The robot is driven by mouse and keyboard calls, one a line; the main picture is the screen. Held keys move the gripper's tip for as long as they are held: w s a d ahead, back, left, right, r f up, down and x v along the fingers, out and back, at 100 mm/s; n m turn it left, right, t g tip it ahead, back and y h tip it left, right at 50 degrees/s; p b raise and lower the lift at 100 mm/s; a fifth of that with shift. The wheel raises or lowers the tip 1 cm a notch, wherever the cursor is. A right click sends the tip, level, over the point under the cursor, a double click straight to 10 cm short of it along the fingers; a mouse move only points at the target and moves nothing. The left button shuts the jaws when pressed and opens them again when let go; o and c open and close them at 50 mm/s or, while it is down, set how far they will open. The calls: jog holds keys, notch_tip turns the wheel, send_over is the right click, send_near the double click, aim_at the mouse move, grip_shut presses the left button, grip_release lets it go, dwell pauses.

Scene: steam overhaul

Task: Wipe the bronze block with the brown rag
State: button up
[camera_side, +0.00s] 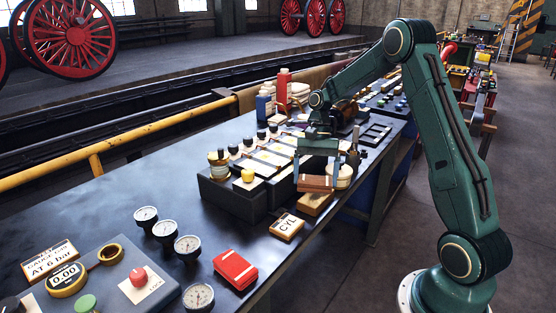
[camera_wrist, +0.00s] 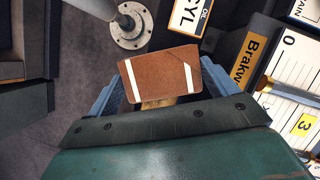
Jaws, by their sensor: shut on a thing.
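My gripper (camera_side: 317,171) is shut on the brown rag (camera_side: 315,183), a folded pad with white stripes. The rag also shows between the blue fingers in the wrist view (camera_wrist: 160,74). The bronze block (camera_side: 313,204) lies near the bench's front edge, just below the rag in the side view. Only a small tan-gold piece of the block (camera_wrist: 157,100) shows past the rag in the wrist view; the rest is hidden. I cannot tell whether the rag touches the block.
A CYL card (camera_side: 287,226) lies nearby on the bench. A black stepped rack (camera_side: 233,196) with several bottles stands to the left, and a round cream tin (camera_side: 343,176) close behind the gripper. A red folded cloth (camera_side: 235,269) and several gauges (camera_side: 187,247) lie towards the front.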

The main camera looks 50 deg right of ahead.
aim_at(322, 180)
jog(key=d+r+m+t, duration=0.3)
jog(key=d+m, duration=0.6)
jog(key=shift+w+r+y, duration=0.2)
jog(key=shift+w+y, duration=0.05)
jog(key=shift+y, duration=0.05)
jog(key=shift+f, duration=0.1)
jog(key=shift+a+f, duration=0.1)
jog(key=shift+f, duration=2.8)
jog(key=shift+f, duration=1)
jog(key=shift+a+r, duration=0.1)
jog(key=shift+a, duration=1.75)
